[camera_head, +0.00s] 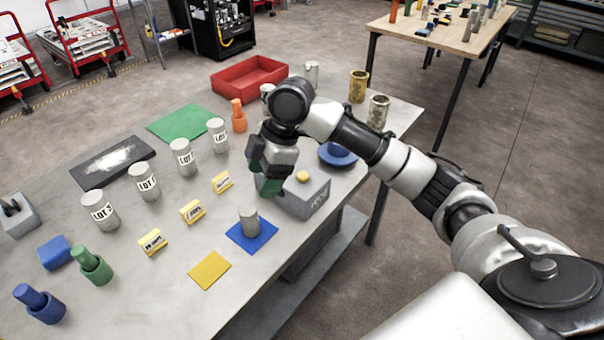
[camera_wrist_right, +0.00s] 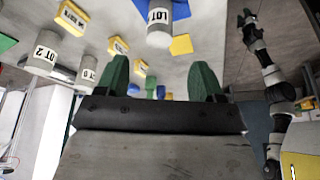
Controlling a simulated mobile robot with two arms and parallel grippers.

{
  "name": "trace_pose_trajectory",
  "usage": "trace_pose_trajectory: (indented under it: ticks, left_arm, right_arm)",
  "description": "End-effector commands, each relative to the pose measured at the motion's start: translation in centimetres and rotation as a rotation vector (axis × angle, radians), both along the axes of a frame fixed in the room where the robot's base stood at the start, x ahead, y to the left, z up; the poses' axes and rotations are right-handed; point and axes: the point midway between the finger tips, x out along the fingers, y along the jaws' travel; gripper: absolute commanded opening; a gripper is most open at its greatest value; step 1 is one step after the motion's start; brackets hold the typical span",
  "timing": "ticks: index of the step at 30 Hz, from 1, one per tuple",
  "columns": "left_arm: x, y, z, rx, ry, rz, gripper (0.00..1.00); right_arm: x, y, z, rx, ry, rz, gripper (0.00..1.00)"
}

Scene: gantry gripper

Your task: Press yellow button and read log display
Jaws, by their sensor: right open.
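The yellow button (camera_head: 303,176) sits on top of a grey box (camera_head: 300,203) near the table's right edge. Lettering on the box's front face is too small to read. My right gripper (camera_head: 268,184) hangs just left of the button, apart from it, with its green fingers pointing down. In the wrist view the right gripper (camera_wrist_right: 161,82) is open, with nothing between its fingers. The button cannot be made out in the wrist view. No lit log display can be made out. My left gripper is not in view.
A grey cylinder (camera_head: 249,222) stands on a blue mat (camera_head: 260,238) in front of the box. A blue round part (camera_head: 338,154) lies behind it. Several LOT cylinders (camera_head: 182,158) and yellow labels (camera_head: 192,211) stand to the left. A red tray (camera_head: 249,78) is at the back.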

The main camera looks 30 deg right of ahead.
Motion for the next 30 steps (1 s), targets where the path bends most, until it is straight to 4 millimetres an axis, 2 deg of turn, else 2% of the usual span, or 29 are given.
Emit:
trace_pose_trajectory:
  ticks: [6, 19, 30]
  left_arm:
    - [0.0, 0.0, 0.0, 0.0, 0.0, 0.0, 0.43]
    - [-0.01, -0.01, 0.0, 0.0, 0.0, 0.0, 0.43]
    - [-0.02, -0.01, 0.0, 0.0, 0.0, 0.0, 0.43]
  right_arm:
    - [0.0, 0.0, 0.0, 0.0, 0.0, 0.0, 0.68]
    - [0.0, 0.0, 0.0, 0.0, 0.0, 0.0, 0.02]
    - [0.0, 0.0, 0.0, 0.0, 0.0, 0.0, 0.0]
